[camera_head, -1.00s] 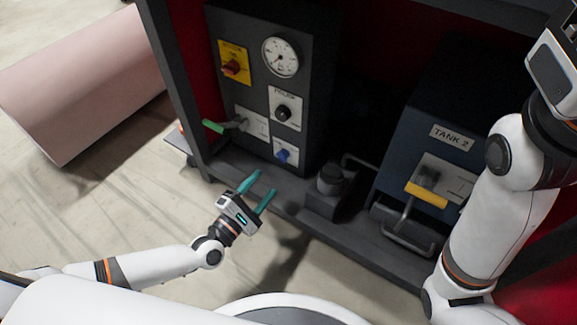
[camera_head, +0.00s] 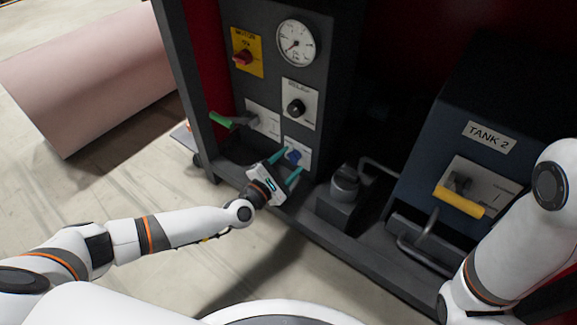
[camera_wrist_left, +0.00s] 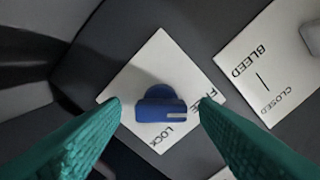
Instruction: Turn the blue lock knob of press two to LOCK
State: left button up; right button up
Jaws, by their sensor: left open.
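The blue lock knob (camera_head: 293,155) sits on a small white plate low on the dark panel. In the left wrist view, the knob (camera_wrist_left: 160,108) has its bar lying level across the picture, with a pale strip on the bar's right half. The plate (camera_wrist_left: 158,50) reads LOCK below the knob and a partly hidden word, likely FREE, to its right. My left gripper (camera_head: 294,160) is open at the knob. In the left wrist view, its teal fingers (camera_wrist_left: 160,103) stand on either side of the knob, with gaps. My right gripper is out of view.
Above the knob are a green-handled lever (camera_head: 222,119), a black knob (camera_head: 297,108), a red switch (camera_head: 243,57) and a gauge (camera_head: 297,43). Right of it stand a dark cylinder (camera_head: 345,183) and the TANK 2 box with a yellow handle (camera_head: 459,202). A frame ledge runs below.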

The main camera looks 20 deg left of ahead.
pick_arm(q)
jog(key=shift+w, duration=0.2)
jog(key=c, duration=1)
jog(key=shift+o, duration=0.2)
